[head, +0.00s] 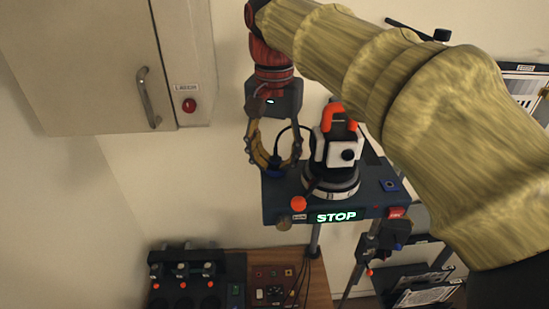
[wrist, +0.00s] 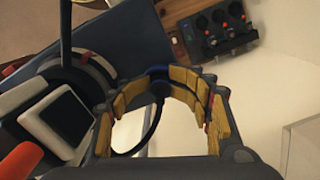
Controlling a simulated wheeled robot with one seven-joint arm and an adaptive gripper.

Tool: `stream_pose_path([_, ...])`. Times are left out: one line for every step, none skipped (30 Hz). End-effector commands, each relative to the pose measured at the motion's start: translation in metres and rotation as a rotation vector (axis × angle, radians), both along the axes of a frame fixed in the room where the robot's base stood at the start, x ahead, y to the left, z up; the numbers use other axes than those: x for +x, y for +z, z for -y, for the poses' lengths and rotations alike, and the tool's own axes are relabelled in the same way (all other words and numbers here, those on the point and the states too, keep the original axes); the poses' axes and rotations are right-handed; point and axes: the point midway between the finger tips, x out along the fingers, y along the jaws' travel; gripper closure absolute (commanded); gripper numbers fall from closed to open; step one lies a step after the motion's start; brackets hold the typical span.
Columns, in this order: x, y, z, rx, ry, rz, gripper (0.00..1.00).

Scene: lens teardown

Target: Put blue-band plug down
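My gripper (head: 274,160) hangs at the left edge of a dark blue bench stand (head: 283,199). Its curved, yellow-padded fingers close together at the tips around the blue-band plug (head: 276,173). In the wrist view the plug (wrist: 158,71) shows as a dark blue piece between the fingertips, mostly hidden by them. A black cable (wrist: 150,138) loops beside the fingers. A white and black device (head: 337,150) with an orange top stands on a round base on the stand, just right of my gripper.
A wall cabinet (head: 100,60) is at the upper left. Open space lies left of the stand.

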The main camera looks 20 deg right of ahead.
Motion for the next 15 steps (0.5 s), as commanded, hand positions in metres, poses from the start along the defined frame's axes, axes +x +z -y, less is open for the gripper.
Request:
stream_pose_path([-0.0007,-0.0029,0.0003,-0.001,0.0,-0.008,0.64])
stream_pose_path([-0.0007,-0.0027,0.0003,-0.001,0.0,-0.007,0.64])
stream_pose_path([-0.0007,-0.0023,0.0003,-0.001,0.0,-0.006,0.64])
stream_pose_path([-0.0006,-0.0021,0.0004,-0.001,-0.001,-0.006,0.64])
stream_pose_path([-0.0007,-0.0019,0.0005,0.0,-0.001,-0.006,0.64])
stream_pose_path([-0.0007,-0.0017,0.0005,-0.001,-0.001,-0.005,0.64])
stream_pose_path([-0.0007,-0.0015,0.0005,-0.001,-0.001,-0.005,0.64])
stream_pose_path([-0.0007,-0.0013,0.0005,-0.001,-0.001,-0.003,0.64])
stream_pose_path([-0.0007,-0.0011,0.0005,-0.001,-0.001,-0.003,0.64])
stream_pose_path([-0.0006,-0.001,0.0005,-0.001,-0.001,-0.003,0.64])
stream_pose_path([-0.0006,-0.0008,0.0005,-0.001,-0.001,-0.003,0.64])
stream_pose_path([-0.0006,-0.0007,0.0005,-0.001,-0.001,-0.002,0.64])
stream_pose_path([-0.0006,-0.0006,0.0005,-0.001,-0.001,-0.002,0.64])
stream_pose_path([-0.0006,-0.0005,0.0005,-0.001,-0.001,-0.002,0.64])
stream_pose_path([-0.0005,-0.0003,0.0005,-0.001,-0.001,-0.002,0.64])
